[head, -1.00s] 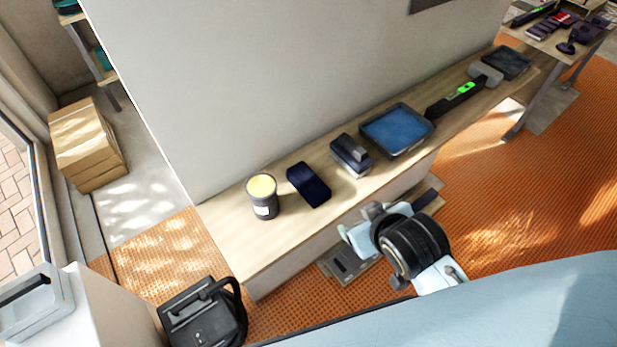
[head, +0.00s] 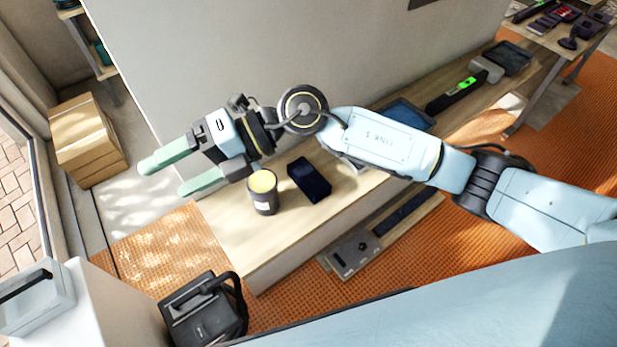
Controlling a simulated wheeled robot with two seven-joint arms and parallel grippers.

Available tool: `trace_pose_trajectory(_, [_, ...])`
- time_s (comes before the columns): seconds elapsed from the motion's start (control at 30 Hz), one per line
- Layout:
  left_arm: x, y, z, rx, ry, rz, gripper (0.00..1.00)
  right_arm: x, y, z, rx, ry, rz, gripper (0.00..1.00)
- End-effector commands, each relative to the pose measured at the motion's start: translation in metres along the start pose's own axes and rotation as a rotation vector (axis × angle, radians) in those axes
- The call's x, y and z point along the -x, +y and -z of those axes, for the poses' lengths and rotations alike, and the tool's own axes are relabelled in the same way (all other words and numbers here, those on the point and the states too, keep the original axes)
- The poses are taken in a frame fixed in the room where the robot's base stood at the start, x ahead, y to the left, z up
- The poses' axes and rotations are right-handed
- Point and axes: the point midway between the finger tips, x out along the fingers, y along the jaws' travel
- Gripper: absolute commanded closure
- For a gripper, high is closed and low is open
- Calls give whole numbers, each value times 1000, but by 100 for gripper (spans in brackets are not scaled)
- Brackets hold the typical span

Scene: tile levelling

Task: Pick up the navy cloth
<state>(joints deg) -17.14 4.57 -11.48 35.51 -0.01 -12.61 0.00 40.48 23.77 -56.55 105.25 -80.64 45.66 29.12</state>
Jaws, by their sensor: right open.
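The navy cloth (head: 309,180) is a dark folded block lying on the wooden shelf (head: 240,237), just right of a dark grey tub (head: 262,194) with a yellow top. My right arm reaches in from the right across the shelf. My right gripper (head: 166,178) is open and empty, its two pale green fingers pointing left, beyond the cloth and the tub in the picture. Its height above the shelf is hard to tell. My left gripper is not in view.
My right arm partly hides a blue-filled tray (head: 405,115) and the grey block beside it. A level with a green light (head: 463,90) lies farther right. A cardboard box (head: 88,140) stands on the floor at left. A black case (head: 203,312) stands below the shelf's near end.

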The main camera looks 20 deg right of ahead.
Motion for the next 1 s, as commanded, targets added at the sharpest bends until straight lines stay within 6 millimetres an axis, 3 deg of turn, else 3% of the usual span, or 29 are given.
trace_pose_trajectory(0.1, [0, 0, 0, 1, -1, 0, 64, 31, -64, -5, 91, 155, 404, 25])
trace_pose_trajectory(0.2, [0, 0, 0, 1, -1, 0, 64, 77, -106, -17, 109, 231, 719, 25])
trace_pose_trajectory(0.3, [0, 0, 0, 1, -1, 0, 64, 125, -130, -31, 98, 264, 971, 25])
trace_pose_trajectory(0.4, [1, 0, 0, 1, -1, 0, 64, 164, -140, -42, 75, 272, 1154, 25])
trace_pose_trajectory(0.5, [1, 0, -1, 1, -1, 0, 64, 189, -144, -48, 56, 274, 1263, 25])
trace_pose_trajectory(0.63, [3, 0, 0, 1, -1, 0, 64, 199, -153, -49, 41, 275, 1315, 25])
trace_pose_trajectory(1.0, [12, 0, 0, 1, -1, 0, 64, 184, -214, -37, 42, 276, 1312, 25])
